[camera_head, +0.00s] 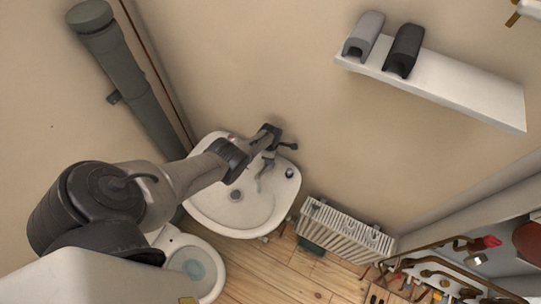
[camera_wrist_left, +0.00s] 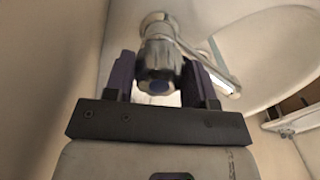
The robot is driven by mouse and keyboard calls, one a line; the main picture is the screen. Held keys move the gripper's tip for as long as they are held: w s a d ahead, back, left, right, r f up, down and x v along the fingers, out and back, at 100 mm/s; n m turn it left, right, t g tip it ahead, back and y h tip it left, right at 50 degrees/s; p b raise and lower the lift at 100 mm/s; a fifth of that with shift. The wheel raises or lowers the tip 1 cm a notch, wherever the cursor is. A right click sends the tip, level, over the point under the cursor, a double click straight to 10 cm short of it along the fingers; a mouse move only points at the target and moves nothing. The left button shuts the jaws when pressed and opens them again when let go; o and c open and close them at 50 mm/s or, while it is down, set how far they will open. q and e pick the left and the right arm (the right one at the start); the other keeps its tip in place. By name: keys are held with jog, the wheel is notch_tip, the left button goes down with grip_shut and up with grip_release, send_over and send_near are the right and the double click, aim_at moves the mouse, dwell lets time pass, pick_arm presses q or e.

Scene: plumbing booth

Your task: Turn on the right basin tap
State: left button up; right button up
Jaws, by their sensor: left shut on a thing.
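The white basin (camera_head: 225,212) is fixed to the wall, with its chrome spout (camera_head: 264,170) reaching over the bowl. My left gripper (camera_head: 271,133) is at the tap at the basin's back edge and partly hides it. In the left wrist view, the chrome tap knob (camera_wrist_left: 157,62) with a blue mark on its end sits between the two fingers of my left gripper (camera_wrist_left: 160,78), which is shut on it. The spout (camera_wrist_left: 208,66) runs off to the right there. A dark lever-like part (camera_head: 290,146) shows just right of the gripper. My right gripper is not in view.
A thick grey-green pipe (camera_head: 130,85) stands at the left wall. A toilet (camera_head: 205,262) is below the basin and a white radiator (camera_head: 345,232) is to its right. A wall shelf (camera_head: 450,93) holds two half-round pieces. Copper pipework (camera_head: 440,262) is at the lower right.

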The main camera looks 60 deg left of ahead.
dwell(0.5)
pick_arm(q)
jog(key=o, duration=0.9)
notch_tip(320, 180, up, 9)
jog(key=p, duration=0.7)
jog(key=shift+f, duration=0.15)
jog(key=shift+r, duration=2.55)
